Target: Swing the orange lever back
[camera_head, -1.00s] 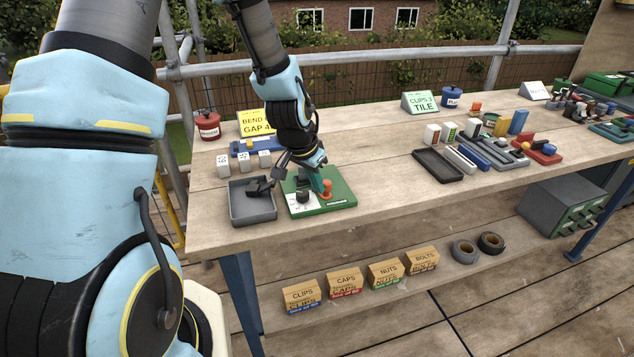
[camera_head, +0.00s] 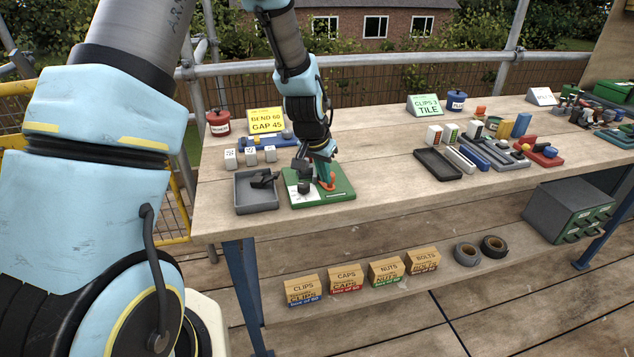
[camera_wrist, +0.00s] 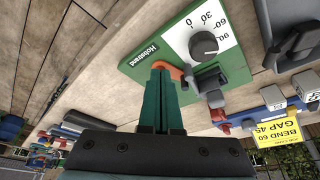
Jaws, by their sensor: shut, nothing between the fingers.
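The green bending board (camera_head: 340,193) lies on the bench with a white scale sheet and a dark round knob (camera_head: 303,188). Its orange lever (camera_head: 328,181) stands at the board's middle; in the wrist view a curved part of the lever (camera_wrist: 170,68) shows just beyond my fingertips. My gripper (camera_head: 321,178) is low over the board, beside the lever. In the wrist view its two green fingers (camera_wrist: 160,75) are together with nothing between them. The fingertips are at or very near the lever; I cannot tell whether they touch. The fingers hide part of the lever.
A grey tray (camera_head: 258,208) with dark pieces stands left of the board. White numbered blocks (camera_head: 250,155) and a yellow "BEND 60 GAP 45" sign (camera_head: 265,120) stand behind. A black tray (camera_head: 437,165) is to the right, with clear bench between.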

